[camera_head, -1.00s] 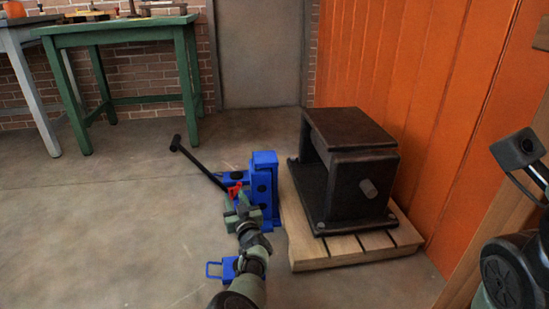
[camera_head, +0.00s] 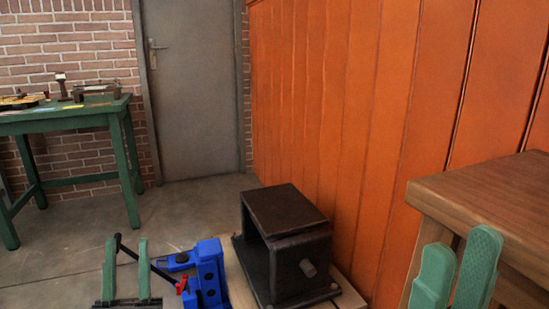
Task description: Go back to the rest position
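The blue hand press (camera_head: 210,272) stands on the floor at the lower middle, with a black lever reaching up to the left and a small red part at its joint. My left gripper (camera_head: 126,245) shows at the bottom left, its two green fingers upright and apart, with nothing held between them. The press's lever shows near and behind these fingers, and I cannot tell whether they touch. My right gripper (camera_head: 461,240) is at the bottom right in front of a wooden table. Its green fingers point up and are apart, with nothing between them. The bottom frame edge cuts off both grippers.
A dark metal press frame (camera_head: 287,252) stands on a wooden pallet (camera_head: 347,298) right of the blue press. A wooden table (camera_head: 490,195) is at the right, by an orange wall (camera_head: 340,110). A green workbench (camera_head: 75,118) and a grey door (camera_head: 195,90) are at the back.

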